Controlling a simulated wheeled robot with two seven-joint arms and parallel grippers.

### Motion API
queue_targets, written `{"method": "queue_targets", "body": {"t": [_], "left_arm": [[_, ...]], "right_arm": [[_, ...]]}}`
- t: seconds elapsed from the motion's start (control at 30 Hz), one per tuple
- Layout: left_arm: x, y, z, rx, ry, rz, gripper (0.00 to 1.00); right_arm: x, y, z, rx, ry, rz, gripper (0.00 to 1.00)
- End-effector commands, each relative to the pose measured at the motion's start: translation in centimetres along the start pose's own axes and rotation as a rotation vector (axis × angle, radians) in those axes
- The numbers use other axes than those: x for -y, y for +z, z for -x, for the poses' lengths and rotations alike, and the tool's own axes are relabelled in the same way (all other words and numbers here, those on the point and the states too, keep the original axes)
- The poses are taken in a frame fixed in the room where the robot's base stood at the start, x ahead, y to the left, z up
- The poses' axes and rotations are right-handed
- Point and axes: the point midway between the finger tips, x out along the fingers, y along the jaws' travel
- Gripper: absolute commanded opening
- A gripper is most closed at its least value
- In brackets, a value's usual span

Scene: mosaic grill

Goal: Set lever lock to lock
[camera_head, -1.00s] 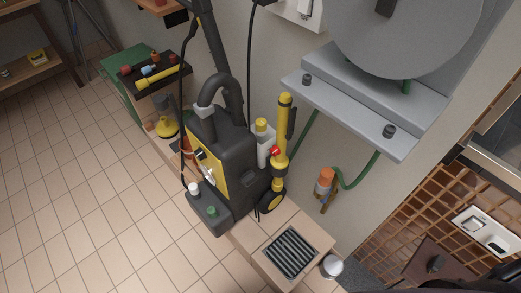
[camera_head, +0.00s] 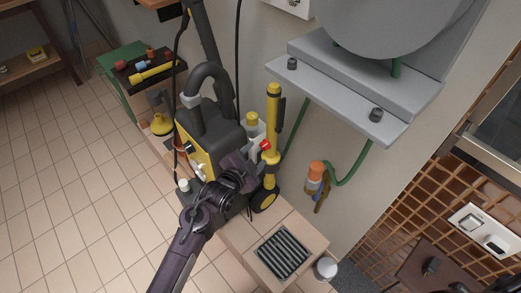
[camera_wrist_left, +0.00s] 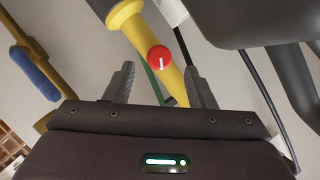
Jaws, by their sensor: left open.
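A red knob (camera_head: 265,145) with a white mark sits on the side of an upright yellow tube (camera_head: 273,110) beside the black and yellow machine (camera_head: 215,128). In the left wrist view the red knob (camera_wrist_left: 159,57) shows ahead on the yellow tube (camera_wrist_left: 134,27), its white line running nearly up and down. I cannot tell for sure that this knob is the lever lock. My left gripper (camera_wrist_left: 159,70) is open and empty, its two fingers either side of the tube in the picture, with no clear contact. My right gripper is not in view.
A grey shelf (camera_head: 330,92) on the wall juts out to the right of the tube. A green hose and an orange-topped fitting (camera_head: 316,172) hang below it. A box with a dark grate (camera_head: 282,254) stands in front. Tiled floor (camera_head: 95,190) is free to the left.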

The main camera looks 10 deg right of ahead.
Motion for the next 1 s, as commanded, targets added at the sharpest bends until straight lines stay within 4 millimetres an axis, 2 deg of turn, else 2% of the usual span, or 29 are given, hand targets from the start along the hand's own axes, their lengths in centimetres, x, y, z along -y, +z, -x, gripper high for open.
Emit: {"method": "queue_targets", "body": {"t": [0.1, 0.3, 0.67, 1.0], "left_arm": [[0.0, 0.0, -2.0, 0.001, 0.0, 0.002, 0.5], [0.0, 0.1, -4.1, 0.001, 0.0, 0.003, 0.5], [-0.1, 0.1, -4.6, 0.002, 0.001, 0.002, 0.5], [-0.1, 0.1, -4.6, 0.003, 0.001, 0.003, 0.07]], "right_arm": [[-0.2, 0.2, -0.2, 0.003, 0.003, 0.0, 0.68], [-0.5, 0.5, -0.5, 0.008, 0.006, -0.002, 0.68], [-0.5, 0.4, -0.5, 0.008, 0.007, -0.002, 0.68], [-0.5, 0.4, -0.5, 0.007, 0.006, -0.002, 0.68]]}}
